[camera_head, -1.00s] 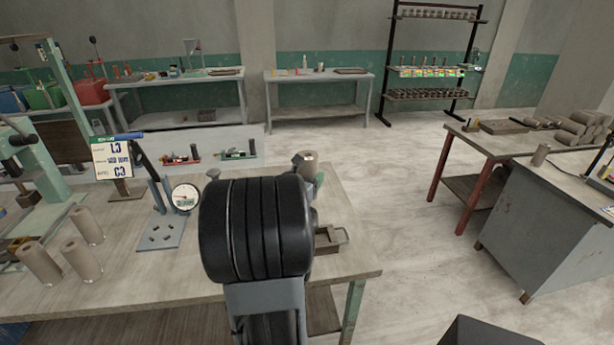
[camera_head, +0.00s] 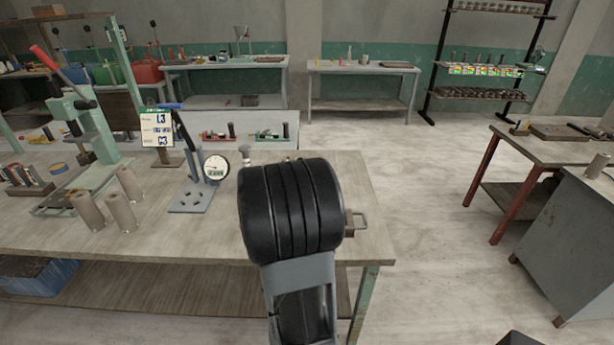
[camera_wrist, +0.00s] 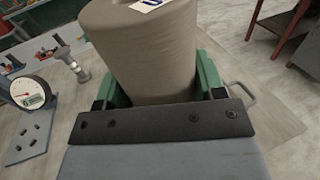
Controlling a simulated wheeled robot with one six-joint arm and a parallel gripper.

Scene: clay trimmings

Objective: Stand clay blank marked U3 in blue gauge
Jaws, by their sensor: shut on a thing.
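In the wrist view, my gripper (camera_wrist: 152,88) is shut on a grey-brown clay blank (camera_wrist: 145,55). The blank is a thick cylinder with a small white label at its top edge; part of a blue mark shows, but the label is cut off and I cannot read it fully. In the head view my arm hides the gripper and blank.
Several clay cylinders (camera_head: 120,212) stand on the bench (camera_head: 170,235) left of the gauge. A sign (camera_head: 157,130) stands behind it, and a green press (camera_head: 88,130) is farther left. A small handled tray (camera_head: 356,222) sits at the bench's right edge. Open floor lies right.

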